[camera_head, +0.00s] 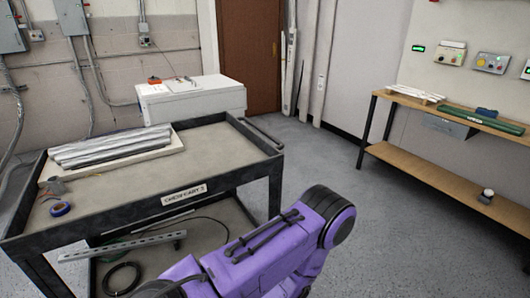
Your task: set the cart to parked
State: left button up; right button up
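The cart (240,181) stands at the left. It has a dark frame, a grey-tan top with a raised rim, and a lower shelf. A white label (184,195) with dark lettering is on its front edge; I cannot read it surely. A dark bar (262,132) sticks out at its far right corner, like a handle. Its wheels and any brake are not in view. One of my purple arms crosses the bottom middle, in front of the cart's lower right part. Neither gripper shows in this view.
Silver tubes (110,146) lie on the cart top in a pale tray, near blue tape (60,209). The lower shelf holds a metal strut (122,246) and a black cable coil (122,278). A white cabinet (190,101) stands behind. A workbench (440,177) stands right; floor between is clear.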

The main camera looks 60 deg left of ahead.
aim_at(206, 157)
jog(key=z, duration=0.05)
jog(key=i, duration=2.9)
jog(key=u, duration=2.9)
jog(key=k, duration=0.65)
jog(key=z, duration=0.7)
jog(key=i, duration=0.8)
jog(key=u, duration=0.8)
jog(key=i, duration=0.75)
jog(key=u, duration=0.85)
